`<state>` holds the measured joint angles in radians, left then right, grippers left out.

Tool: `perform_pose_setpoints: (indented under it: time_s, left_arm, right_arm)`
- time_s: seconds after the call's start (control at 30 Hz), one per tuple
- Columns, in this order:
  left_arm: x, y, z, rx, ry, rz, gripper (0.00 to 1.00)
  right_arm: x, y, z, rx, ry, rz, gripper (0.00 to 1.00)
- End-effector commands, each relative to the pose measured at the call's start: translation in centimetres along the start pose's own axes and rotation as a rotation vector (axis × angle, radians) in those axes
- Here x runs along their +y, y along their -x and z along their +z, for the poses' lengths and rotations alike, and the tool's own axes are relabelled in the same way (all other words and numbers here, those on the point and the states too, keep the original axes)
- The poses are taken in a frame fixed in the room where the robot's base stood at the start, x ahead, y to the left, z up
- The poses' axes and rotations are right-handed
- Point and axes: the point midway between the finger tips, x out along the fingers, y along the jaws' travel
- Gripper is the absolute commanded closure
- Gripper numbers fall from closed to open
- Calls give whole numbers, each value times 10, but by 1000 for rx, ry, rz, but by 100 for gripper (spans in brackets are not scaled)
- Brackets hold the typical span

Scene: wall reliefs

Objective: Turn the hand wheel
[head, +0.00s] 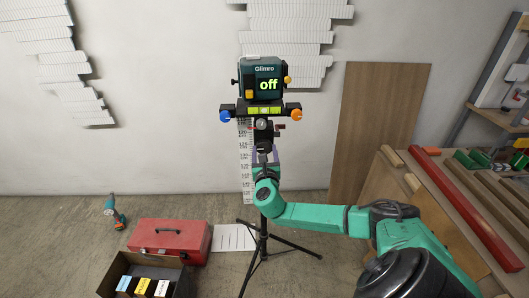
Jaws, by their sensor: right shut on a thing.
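My right gripper (263,154) reaches in from the right and is shut on the hand wheel at the tripod's column, just below the head. The gripper and wrist hide most of the wheel. My left gripper is not in view.
A red toolbox (170,237) and a dark open box (130,273) with small labelled packs stand on the floor at left, near a teal drill (113,212). A workbench with a red beam (466,205) is at right. A brown board (380,125) leans on the wall.

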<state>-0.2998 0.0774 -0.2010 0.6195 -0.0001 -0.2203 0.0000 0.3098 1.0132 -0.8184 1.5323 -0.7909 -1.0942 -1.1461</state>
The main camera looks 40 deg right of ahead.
Motion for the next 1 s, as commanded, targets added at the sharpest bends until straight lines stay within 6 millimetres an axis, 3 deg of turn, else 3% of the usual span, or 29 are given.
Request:
perform_pose_setpoints:
  time_s: [0.37, 1.0]
  left_arm:
    - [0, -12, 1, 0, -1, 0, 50]
    - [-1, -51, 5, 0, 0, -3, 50]
  right_arm:
    - [0, 0, -4, 3, -192, -1, 87]
    - [1, 0, -5, 3, -793, 0, 87]
